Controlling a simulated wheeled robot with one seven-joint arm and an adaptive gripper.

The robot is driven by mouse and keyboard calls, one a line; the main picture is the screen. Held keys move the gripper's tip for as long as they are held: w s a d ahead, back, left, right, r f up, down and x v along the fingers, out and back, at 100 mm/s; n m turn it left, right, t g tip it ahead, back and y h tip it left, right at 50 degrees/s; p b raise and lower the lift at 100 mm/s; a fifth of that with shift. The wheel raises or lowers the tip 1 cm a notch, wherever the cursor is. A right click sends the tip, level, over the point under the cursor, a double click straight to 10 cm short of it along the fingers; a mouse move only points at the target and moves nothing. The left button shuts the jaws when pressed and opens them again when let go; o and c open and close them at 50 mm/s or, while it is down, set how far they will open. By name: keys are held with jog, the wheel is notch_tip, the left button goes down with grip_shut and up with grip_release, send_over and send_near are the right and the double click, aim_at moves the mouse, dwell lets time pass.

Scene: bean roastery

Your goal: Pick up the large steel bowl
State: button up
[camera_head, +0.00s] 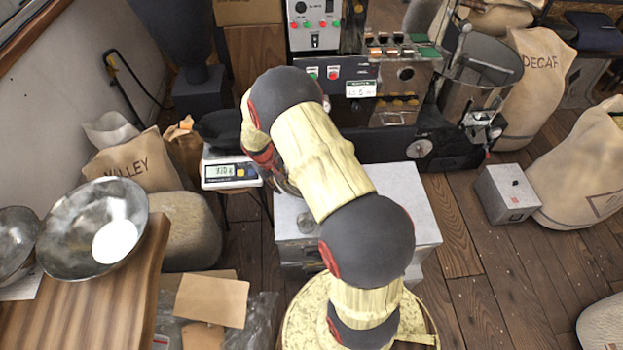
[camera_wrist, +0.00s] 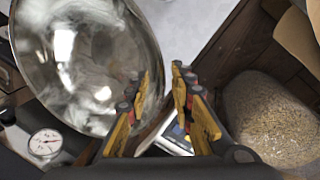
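In the wrist view a large, shiny steel bowl (camera_wrist: 85,60) fills the upper left. My gripper (camera_wrist: 162,85) is open and empty. Its fingertips are at the bowl's right rim, which appears to run between them; I cannot tell if they touch it.
A smaller steel bowl (camera_head: 14,240) stands at the table's left edge. The roaster (camera_head: 400,90) is at the back, with a metal cabinet (camera_head: 415,210) before it. A sack (camera_head: 135,160) stands behind the table. The wrist view shows a gauge (camera_wrist: 45,143) at lower left.

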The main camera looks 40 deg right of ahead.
jog(key=b+x, duration=0.2)
jog(key=x, duration=0.3)
jog(key=shift+w+d+b, duration=0.15)
jog(key=shift+w+b, duration=0.05)
jog(key=shift+b, duration=0.1)
grip_shut()
dwell(0.5)
